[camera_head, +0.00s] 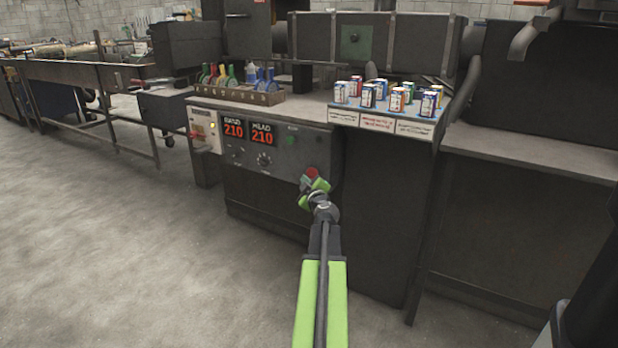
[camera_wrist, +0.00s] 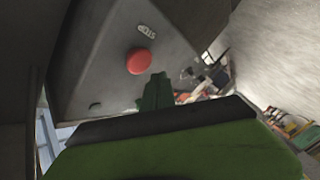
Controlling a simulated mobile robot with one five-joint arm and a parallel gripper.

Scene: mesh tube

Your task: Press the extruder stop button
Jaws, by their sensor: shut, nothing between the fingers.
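The red stop button (camera_head: 312,172) is on the right part of the dark front panel (camera_head: 262,143) of the extruder cabinet. In the wrist view the red button (camera_wrist: 139,61) is round and sits beside a small label plate (camera_wrist: 147,31). My gripper (camera_head: 316,184), green and dark, is just in front of and below the button in the head view. In the wrist view my gripper (camera_wrist: 157,88) is shut and empty, its tip just below and right of the button. I cannot tell whether it touches the button.
Two red displays (camera_head: 262,134) reading 210, knobs (camera_head: 264,159) and a green button (camera_head: 290,140) share the panel. The floor (camera_head: 130,240) at left is clear.

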